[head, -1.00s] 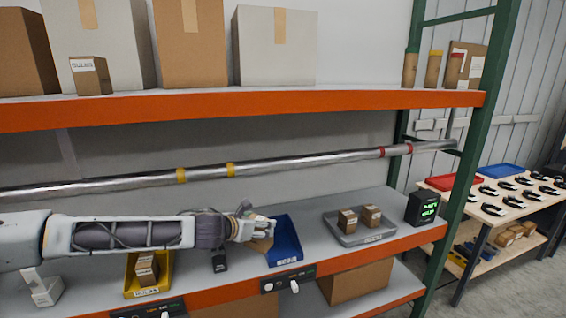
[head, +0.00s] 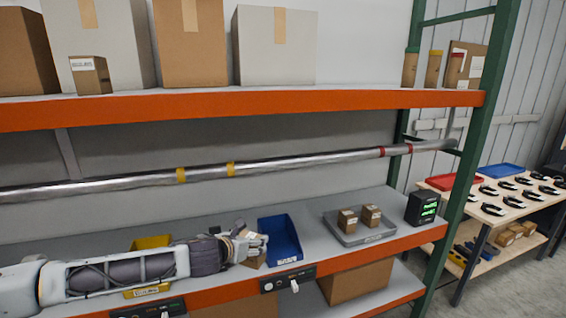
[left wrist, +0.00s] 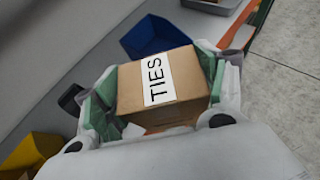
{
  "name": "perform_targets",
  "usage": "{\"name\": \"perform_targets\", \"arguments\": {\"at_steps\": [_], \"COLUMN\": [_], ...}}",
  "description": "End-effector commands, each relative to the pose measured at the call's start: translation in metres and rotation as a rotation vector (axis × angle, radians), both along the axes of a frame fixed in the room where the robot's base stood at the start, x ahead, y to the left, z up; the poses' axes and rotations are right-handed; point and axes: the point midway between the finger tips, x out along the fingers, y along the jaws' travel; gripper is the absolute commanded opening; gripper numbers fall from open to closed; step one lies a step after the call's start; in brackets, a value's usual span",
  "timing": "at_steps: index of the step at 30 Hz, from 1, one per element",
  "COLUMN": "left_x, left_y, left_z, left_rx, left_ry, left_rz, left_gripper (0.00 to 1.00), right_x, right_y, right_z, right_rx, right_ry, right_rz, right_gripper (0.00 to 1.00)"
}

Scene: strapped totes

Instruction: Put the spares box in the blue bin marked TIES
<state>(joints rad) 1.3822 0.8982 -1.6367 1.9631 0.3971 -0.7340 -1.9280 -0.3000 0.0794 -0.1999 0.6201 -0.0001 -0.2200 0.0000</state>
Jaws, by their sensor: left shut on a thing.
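My left gripper (head: 260,245) is shut on a small brown cardboard box (left wrist: 190,82). The box has a white label reading TIES in the left wrist view, with green finger pads on both its sides. In the head view the box (head: 254,261) shows partly below the fingers, at the left of the blue bin. The blue bin (head: 283,240) sits on the lower shelf and looks empty; its label is too small to read. The bin also shows beyond the box in the left wrist view (left wrist: 153,38), apart from it. My right gripper is not in view.
A yellow bin (head: 152,242) is mostly hidden behind my left arm. A grey tray (head: 366,238) with two small boxes and a black display box (head: 422,208) stand to the right. A metal bar (head: 300,162) crosses above the lower shelf. A small labelled box (head: 90,76) stands on the upper shelf.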

Motion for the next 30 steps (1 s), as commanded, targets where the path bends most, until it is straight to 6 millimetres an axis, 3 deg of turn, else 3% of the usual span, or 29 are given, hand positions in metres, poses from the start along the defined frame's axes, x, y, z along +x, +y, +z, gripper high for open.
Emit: {"name": "perform_targets", "arguments": {"at_steps": [30], "left_x": [-0.033], "left_y": [0.029], "left_z": [-0.055], "left_rx": [-0.001], "left_ry": [0.002], "left_rz": [0.122], "left_gripper": [0.43], "right_x": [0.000], "right_y": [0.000], "right_z": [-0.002], "right_rx": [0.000], "right_ry": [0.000], "right_rz": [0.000], "right_gripper": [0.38]}}
